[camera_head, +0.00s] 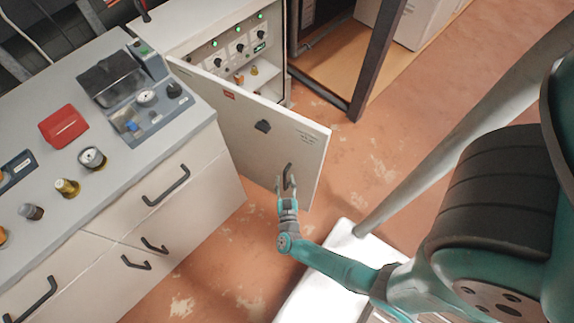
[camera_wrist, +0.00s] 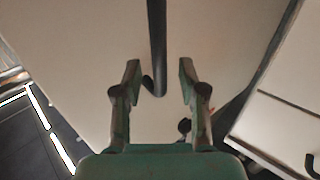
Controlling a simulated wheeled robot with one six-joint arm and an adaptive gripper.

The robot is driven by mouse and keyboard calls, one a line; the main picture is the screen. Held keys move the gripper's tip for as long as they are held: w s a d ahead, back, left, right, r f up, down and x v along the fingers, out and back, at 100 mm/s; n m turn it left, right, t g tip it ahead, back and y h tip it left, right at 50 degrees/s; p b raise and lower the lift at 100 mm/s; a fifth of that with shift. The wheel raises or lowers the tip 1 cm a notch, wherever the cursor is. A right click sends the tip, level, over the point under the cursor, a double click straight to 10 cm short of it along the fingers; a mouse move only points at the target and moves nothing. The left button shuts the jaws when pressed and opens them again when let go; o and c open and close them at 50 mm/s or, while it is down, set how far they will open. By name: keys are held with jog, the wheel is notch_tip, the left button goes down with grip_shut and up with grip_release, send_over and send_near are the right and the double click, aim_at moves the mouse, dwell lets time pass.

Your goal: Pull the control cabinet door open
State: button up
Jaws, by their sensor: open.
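The control cabinet door (camera_head: 250,125) is a white panel. It stands swung out from the control cabinet (camera_head: 222,42), whose inside with knobs and green lights shows behind it. A dark bar handle (camera_head: 288,176) is near the door's free edge; it also shows in the wrist view (camera_wrist: 157,45). A dark knob (camera_head: 262,126) sits mid-door. Whether the fingers touch the door is unclear.
A grey-topped console (camera_head: 100,60) with drawers stands left of the door. A dark frame post (camera_head: 375,60) stands behind. A pale pipe (camera_head: 450,130) slants along the right side. The reddish worn floor (camera_head: 370,160) is clear right of the door.

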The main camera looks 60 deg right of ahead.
jog(key=v, duration=0.9)
jog(key=shift+s+a, duration=0.2)
jog(key=shift+a, duration=0.1)
dwell(0.6)
jog(key=s+a+r+n+t+y, duration=0.1)
jog(key=s+a+r+n+y, duration=0.2)
jog(key=r, duration=0.8)
jog(key=s+a+r+n+t+y, duration=0.1)
jog(key=s+a+r+n+y, duration=0.2)
jog(key=r, duration=0.9)
jog(key=s+a+r+n+t+y, duration=0.1)
jog(key=s+a+r+n+y, duration=0.2)
jog(key=s+r+y, duration=0.4)
jog(key=s+r+n, duration=0.1)
jog(key=s+r, duration=0.2)
jog(key=r, duration=0.1)
jog(key=shift+r+y, duration=0.3)
jog(key=shift+y, duration=0.1)
jog(key=shift+c, duration=0.2)
dwell(0.9)
